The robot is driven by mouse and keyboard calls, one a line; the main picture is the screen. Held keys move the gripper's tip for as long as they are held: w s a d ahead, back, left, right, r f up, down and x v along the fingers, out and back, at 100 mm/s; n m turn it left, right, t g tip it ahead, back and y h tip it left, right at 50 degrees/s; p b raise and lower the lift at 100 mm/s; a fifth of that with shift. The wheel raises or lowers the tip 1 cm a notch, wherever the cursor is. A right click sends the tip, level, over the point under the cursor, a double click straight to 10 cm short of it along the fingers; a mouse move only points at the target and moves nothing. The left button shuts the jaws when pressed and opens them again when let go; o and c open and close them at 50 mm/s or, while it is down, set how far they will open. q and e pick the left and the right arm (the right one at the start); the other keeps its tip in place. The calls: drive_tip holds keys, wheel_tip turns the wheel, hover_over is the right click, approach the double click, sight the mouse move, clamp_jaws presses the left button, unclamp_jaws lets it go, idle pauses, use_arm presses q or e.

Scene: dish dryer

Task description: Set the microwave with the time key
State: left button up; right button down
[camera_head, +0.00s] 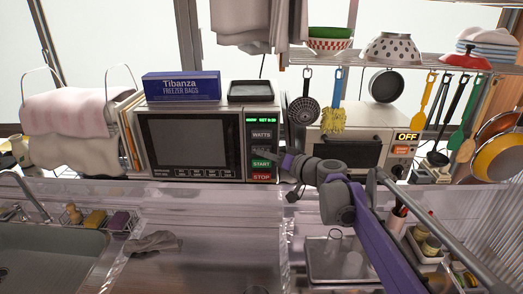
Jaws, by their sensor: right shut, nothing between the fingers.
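The microwave (187,143) stands on the back counter, left of centre, with its door shut. On its right side is a control panel with a lit green display (262,119) that seems to read SET and a time, though the digits are too small to be sure. Below are the WATTS key (262,134), a dark key I cannot read, the green START key (262,163) and the red STOP key (261,177). My right gripper (284,163) is shut and empty, just right of the panel near START height. I cannot tell whether it touches. My left gripper is out of view.
A freezer bag box (181,86) and dark tray (251,91) sit on the microwave. A toaster oven (352,150) with an OFF display stands right, behind my arm. Utensils hang above it.

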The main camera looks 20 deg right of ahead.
drive_tip(key=shift+s+a, duration=0.2)
drive_tip(key=shift+s, duration=0.2)
drive_tip(key=shift+s+a+p, duration=0.15)
drive_tip(key=shift+s+a, duration=0.2)
drive_tip(key=shift+s, duration=0.4)
drive_tip(key=shift+s+a+p, duration=0.2)
drive_tip(key=shift+s+a, duration=0.2)
drive_tip(key=shift+s, duration=0.35)
drive_tip(key=shift+s+a+p, duration=0.15)
drive_tip(key=shift+s+a, duration=0.2)
drive_tip(key=shift+s, duration=0.4)
idle(0.9)
